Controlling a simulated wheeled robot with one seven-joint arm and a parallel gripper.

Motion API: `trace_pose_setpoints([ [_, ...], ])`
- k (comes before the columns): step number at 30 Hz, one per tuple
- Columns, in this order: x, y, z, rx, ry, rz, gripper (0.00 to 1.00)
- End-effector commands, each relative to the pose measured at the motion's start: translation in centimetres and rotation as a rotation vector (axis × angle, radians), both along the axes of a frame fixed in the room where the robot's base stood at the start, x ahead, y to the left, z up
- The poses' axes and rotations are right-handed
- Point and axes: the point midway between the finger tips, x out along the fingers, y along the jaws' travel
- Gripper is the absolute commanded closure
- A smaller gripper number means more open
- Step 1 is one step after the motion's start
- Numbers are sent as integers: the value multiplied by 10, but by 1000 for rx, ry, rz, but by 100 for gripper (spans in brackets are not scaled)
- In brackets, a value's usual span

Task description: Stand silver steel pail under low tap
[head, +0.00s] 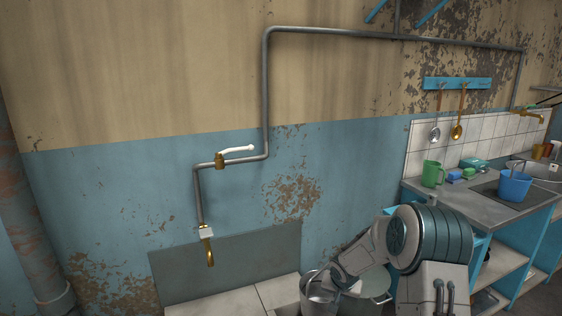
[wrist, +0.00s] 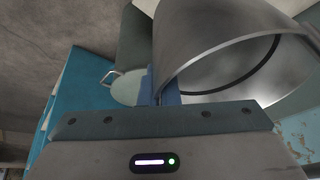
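The silver steel pail (head: 318,293) is at the bottom middle of the head view, at the end of my arm. It fills the upper right of the wrist view (wrist: 205,45), with its open mouth showing. My gripper (head: 341,286) is at the pail's right side; in the wrist view its blue fingers (wrist: 164,88) are closed on the pail's wall. The low brass tap (head: 209,250) hangs from the wall pipe to the left of the pail, apart from it. The pail's underside is hidden.
A pale ledge (head: 215,300) lies below the tap, with a grey splash panel (head: 225,265) behind. A greenish pot (head: 378,287) stands right of the pail, partly behind my arm. The counter (head: 470,200) at the right holds a green mug (head: 432,174) and a blue bucket (head: 514,186).

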Motion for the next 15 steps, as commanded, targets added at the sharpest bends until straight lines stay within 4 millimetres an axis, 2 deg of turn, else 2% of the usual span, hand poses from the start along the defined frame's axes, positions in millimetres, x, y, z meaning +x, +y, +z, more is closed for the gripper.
trace_pose_setpoints([
  [1, -16, -2, 19, 3, 2, 38, 100],
  [8, -72, 7, 42, 1, 2, 195, 100],
  [10, -93, 13, 52, -1, 3, 248, 100],
  [14, -117, 20, 58, -1, 4, 307, 100],
  [15, -117, 21, 53, -2, 4, 310, 100],
])
